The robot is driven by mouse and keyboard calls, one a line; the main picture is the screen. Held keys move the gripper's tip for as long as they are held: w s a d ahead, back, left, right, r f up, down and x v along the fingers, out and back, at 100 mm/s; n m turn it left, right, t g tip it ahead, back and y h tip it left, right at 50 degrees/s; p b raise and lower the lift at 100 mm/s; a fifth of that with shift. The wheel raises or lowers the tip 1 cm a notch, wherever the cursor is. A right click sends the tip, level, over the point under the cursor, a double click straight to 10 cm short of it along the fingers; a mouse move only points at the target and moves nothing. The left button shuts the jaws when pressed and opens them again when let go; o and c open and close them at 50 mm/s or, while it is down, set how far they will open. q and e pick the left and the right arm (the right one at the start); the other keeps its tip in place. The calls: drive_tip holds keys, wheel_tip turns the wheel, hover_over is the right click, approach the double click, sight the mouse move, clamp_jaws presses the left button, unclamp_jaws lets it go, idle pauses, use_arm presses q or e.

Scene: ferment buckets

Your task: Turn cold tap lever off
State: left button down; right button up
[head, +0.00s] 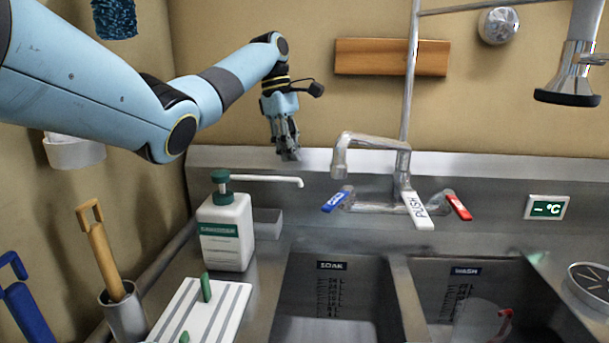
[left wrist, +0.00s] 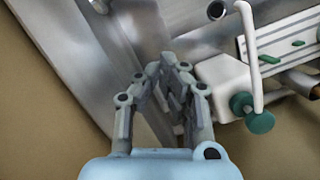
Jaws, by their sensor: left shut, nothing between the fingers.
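The cold tap lever (head: 337,199) is blue and sits at the left of the tap body, angled down and to the left. The metal tap spout (head: 372,143) arches above it. A red lever (head: 458,205) is on the right and a white lever marked PUSH (head: 416,210) is between them. My left gripper (head: 289,155) is shut and empty, pointing down in front of the back wall, up and left of the blue lever and apart from it. It also shows in the left wrist view (left wrist: 168,72), where no tap lever can be seen. My right gripper is not in view.
A white sanitiser pump bottle (head: 226,232) stands left of the sinks, its nozzle reaching right below my left gripper. It also shows in the left wrist view (left wrist: 225,85). A ribbed white tray (head: 203,312) lies in front. The soak sink (head: 335,268) lies below the tap.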

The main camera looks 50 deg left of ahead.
sight(339, 198)
use_arm(q)
drive_tip(key=w+d+f+p, duration=0.1)
drive_tip(key=d+f+p, duration=0.1)
drive_tip(key=d+f, duration=0.4)
wheel_tip(339, 198, down, 3)
drive_tip(key=shift+w+f, duration=0.1)
drive_tip(key=shift+w, duration=0.15)
